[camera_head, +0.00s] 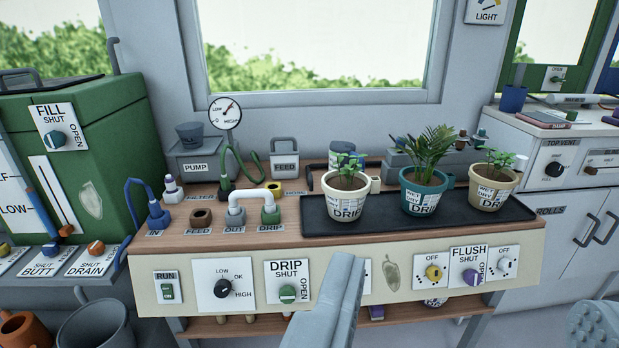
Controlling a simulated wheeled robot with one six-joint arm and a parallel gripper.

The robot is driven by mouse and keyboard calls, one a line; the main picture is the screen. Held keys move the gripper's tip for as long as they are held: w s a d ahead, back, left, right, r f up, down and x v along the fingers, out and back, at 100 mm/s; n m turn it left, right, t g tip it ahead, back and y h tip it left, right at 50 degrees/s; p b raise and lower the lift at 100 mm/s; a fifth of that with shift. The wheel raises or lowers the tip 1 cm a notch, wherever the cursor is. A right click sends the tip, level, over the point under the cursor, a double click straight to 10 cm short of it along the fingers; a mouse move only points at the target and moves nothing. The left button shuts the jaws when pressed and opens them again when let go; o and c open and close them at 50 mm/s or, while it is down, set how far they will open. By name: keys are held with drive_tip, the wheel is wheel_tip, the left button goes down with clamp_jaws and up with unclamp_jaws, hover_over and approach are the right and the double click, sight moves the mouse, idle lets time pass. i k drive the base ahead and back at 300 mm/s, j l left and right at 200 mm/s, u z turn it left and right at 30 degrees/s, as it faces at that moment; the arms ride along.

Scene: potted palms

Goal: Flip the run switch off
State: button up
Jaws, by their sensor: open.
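The run switch (168,292) is a small green rocker on a white plate labelled RUN, at the left end of the cream front panel (450,297). Small lettering on the green rocker seems to read ON. My gripper (348,262) is grey and reaches up from the bottom middle of the picture. It is open and empty. It is well to the right of the run switch, in front of the panel and apart from the switch. It hides part of the panel right of the DRIP valve.
Right of the switch are a LOW/HIGH dial (222,288) and a green DRIP knob (287,293). Pipe fittings and a black tray (320,222) with three potted plants stand on the bench above. A grey bucket (98,325) is at lower left.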

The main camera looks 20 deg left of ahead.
sight(168, 289)
drive_tip(key=u, duration=1.25)
